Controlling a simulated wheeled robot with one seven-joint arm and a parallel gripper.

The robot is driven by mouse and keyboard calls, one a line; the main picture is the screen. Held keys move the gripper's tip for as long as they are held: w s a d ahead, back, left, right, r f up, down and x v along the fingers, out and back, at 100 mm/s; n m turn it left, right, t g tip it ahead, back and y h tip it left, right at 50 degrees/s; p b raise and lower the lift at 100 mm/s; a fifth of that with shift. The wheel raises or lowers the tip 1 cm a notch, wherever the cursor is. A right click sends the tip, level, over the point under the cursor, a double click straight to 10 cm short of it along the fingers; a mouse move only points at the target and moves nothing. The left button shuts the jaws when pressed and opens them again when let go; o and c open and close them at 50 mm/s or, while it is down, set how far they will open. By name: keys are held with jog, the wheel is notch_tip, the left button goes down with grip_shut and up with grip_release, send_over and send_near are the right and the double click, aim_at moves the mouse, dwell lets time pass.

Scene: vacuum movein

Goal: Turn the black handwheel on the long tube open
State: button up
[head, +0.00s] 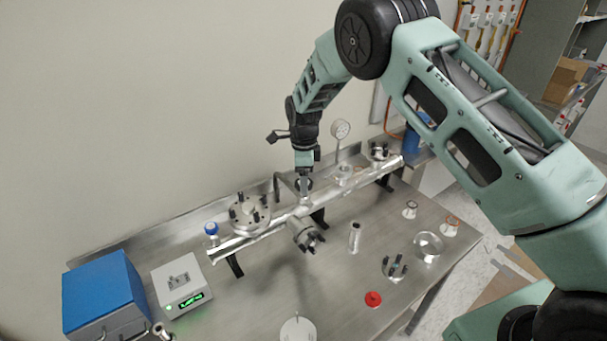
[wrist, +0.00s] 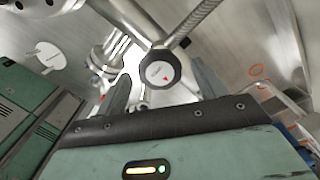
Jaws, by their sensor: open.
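The black handwheel (wrist: 160,70) has a pale centre cap with a red mark and shows in the middle of the wrist view. The long silver tube (head: 240,243) lies on black supports across the steel table. My gripper (head: 303,180) points down over the middle of the tube. Its two fingers are apart, one on each side of the handwheel in the wrist view. I cannot tell whether they touch it. In the head view my gripper mostly hides the handwheel.
A blue box (head: 100,293) and a grey controller (head: 181,284) are at left. A red cap (head: 373,299) lies in front.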

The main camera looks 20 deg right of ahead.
jog(key=shift+f, duration=0.4)
jog(key=c, duration=1)
jog(key=shift+o, duration=0.2)
